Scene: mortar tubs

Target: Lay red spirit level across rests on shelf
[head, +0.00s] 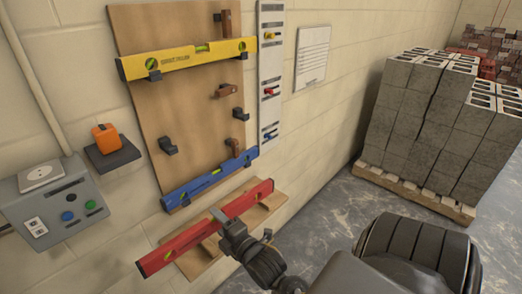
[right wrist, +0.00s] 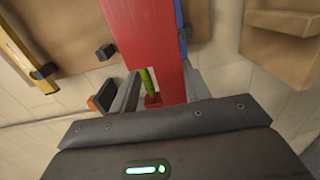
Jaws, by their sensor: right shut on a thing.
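The red spirit level (head: 180,243) slants in front of the low wooden shelf (head: 203,262), its left end lower in the head view. My right gripper (head: 224,222) is shut on it near its middle. The level hides much of the shelf and its rests, so I cannot tell whether it touches them. In the right wrist view the red level (right wrist: 143,40) runs up between the fingers, with a green vial near the jaws. My left gripper is not in view.
A blue level (head: 208,181) hangs just above on the wooden board (head: 190,105), with a yellow level (head: 190,59) higher up. A grey control box (head: 52,203) and an orange device (head: 106,139) are on the wall at left. A block pallet (head: 415,191) stands right.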

